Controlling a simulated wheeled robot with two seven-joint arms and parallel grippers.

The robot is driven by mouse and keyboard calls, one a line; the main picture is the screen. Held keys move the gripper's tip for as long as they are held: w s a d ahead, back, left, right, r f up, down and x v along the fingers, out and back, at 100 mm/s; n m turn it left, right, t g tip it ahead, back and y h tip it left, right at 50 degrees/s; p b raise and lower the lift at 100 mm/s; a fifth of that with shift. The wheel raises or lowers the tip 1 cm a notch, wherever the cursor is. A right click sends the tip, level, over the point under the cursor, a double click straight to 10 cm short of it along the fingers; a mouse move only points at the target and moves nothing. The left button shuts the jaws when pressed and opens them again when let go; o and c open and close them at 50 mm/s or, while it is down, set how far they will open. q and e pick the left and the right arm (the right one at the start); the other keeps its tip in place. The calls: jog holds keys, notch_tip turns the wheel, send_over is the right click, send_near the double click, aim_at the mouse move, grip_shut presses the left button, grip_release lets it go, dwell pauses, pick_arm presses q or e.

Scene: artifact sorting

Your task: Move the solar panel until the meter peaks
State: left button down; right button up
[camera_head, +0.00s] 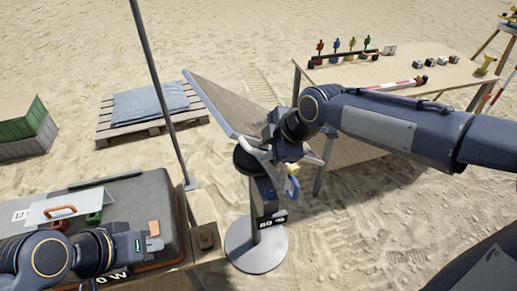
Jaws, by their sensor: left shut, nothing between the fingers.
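The solar panel (222,104) is a tilted flat board on a pedestal with a round pale base (256,250), in the middle of the head view. I see it nearly edge-on. A small black display (271,220) on the pedestal seems to read "80 %". A second readout (113,276) at the lower left, partly hidden by my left arm, ends in "W". My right gripper (272,152) is at the panel's lower right end, beside a grey bar; its fingers are too hidden to tell their state. My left gripper (154,243) is shut and empty over the grey case.
The grey case (150,195) lies on a table at the lower left. A thin dark pole (160,95) rises between it and the panel. A wooden table (345,75) with several small items stands behind my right arm. A pallet (103,127) with a blue cloth lies on sand.

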aim_at(263, 152)
jog(key=shift+p+x, duration=0.35)
jog(key=shift+x, duration=2.45)
grip_shut()
